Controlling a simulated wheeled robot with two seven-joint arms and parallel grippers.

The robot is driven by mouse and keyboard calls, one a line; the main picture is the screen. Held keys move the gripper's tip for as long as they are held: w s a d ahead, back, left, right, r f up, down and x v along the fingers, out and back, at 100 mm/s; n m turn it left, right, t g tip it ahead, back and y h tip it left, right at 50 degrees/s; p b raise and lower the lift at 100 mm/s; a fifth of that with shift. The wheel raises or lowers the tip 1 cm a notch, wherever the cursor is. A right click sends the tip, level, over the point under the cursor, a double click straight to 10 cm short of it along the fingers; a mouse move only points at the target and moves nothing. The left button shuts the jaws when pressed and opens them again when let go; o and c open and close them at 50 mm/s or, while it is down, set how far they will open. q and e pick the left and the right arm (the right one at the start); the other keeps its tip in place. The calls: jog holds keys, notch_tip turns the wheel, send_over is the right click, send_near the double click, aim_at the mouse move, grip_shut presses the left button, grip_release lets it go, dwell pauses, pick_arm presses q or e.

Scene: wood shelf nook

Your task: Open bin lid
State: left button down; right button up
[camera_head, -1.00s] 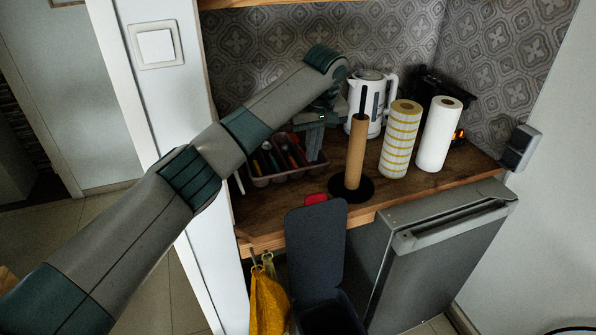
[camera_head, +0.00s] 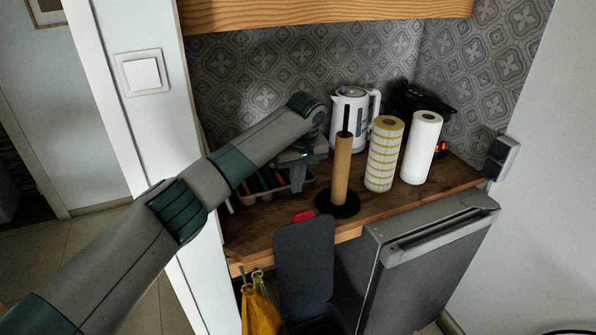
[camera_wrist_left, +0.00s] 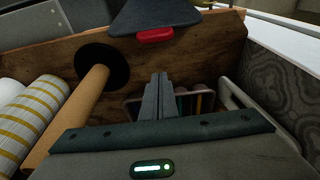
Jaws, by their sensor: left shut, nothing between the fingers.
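The bin stands at the front of the counter. Its dark grey lid (camera_head: 305,262) is raised upright, with a red tab (camera_head: 303,216) at its top edge by the counter front. Part of the dark bin body (camera_head: 318,325) shows at the bottom of the picture. In the left wrist view the lid (camera_wrist_left: 155,15) and red tab (camera_wrist_left: 155,35) are at the top, beyond the fingers. My left gripper (camera_head: 298,181) is over the counter, behind the lid and apart from it. The left wrist view shows its fingers (camera_wrist_left: 160,77) shut and empty. My right gripper is not in view.
A cutlery tray (camera_head: 257,197) lies beside and under my left gripper. A paper-roll holder (camera_head: 341,170), a striped roll (camera_head: 384,155), a white roll (camera_head: 421,148) and a kettle (camera_head: 350,125) stand to the right. A wooden shelf (camera_head: 330,14) hangs above. Yellow cloths (camera_head: 260,310) hang left of the bin.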

pick_arm(q)
jog(key=shift+s+d+f+p, duration=0.3)
jog(key=shift+s+f+p, duration=0.45)
jog(key=shift+f+p, duration=0.2)
jog(key=shift+s+d+f+p, duration=0.25)
jog(key=shift+s+f+p, duration=0.45)
jog(key=shift+f+p, duration=0.2)
